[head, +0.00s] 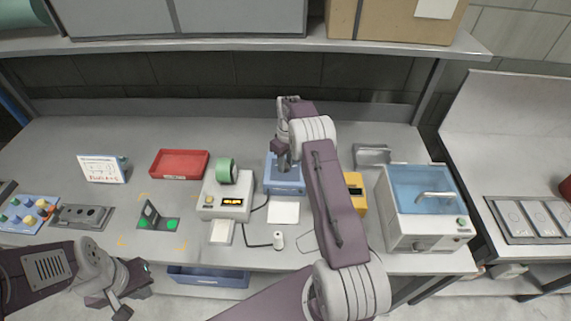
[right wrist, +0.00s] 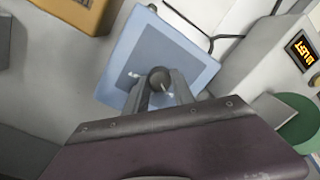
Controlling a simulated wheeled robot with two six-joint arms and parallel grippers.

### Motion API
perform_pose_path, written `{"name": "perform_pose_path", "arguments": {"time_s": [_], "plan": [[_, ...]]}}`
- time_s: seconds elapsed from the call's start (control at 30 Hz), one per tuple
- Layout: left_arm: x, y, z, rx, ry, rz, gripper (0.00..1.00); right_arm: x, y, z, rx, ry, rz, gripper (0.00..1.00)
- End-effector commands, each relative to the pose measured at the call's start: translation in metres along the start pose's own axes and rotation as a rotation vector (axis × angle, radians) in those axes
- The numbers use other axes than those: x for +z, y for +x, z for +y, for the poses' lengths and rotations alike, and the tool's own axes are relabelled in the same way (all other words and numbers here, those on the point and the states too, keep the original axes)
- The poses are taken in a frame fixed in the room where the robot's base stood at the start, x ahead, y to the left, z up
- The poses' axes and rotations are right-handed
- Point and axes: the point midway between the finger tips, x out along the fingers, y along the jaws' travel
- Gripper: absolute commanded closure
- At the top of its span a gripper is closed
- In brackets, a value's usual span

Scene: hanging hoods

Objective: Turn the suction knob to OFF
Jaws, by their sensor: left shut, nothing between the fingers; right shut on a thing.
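The blue control box (head: 287,188) stands in the middle of the bench, right of the white display unit. Its round dark knob (right wrist: 160,76) shows in the right wrist view, with a small white mark on it; I cannot read any lettering. My right gripper (head: 284,166) reaches down over the box. In the right wrist view its fingers (right wrist: 162,82) are shut on the knob, one on each side. In the head view the knob is hidden by the gripper. My left gripper (head: 138,290) is shut and empty at the bench's front edge, at lower left.
A white unit (head: 222,209) with a lit display and a green roll (head: 227,171) stands left of the box, with a cable beside it. A yellow device (head: 356,192) and a blue-lidded machine (head: 426,215) stand to the right. A red tray (head: 180,163) lies at back left.

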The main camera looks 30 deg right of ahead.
Motion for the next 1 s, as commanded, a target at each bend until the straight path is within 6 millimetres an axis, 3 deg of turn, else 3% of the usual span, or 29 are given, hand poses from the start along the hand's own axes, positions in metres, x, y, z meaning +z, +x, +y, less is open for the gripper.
{"name": "perform_pose_path", "arguments": {"time_s": [0.67,0.7,0.77,1.0], "plan": [[0.0001,0.0005,0.0000,0.000,0.000,0.000,1.00,-0.0012,-0.0019,0.0008,0.003,-0.063,0.001,1.00],[0.0001,0.0005,0.0000,0.000,0.000,0.000,1.00,-0.0012,-0.0019,0.0008,0.003,-0.063,0.001,0.67],[0.0001,0.0005,0.0000,0.000,0.000,0.000,1.00,-0.0011,-0.0017,0.0008,0.003,-0.062,0.000,0.51],[0.0000,0.0006,0.0000,0.000,0.000,0.000,1.00,-0.0006,-0.0008,0.0004,0.002,-0.061,-0.001,0.48]]}}
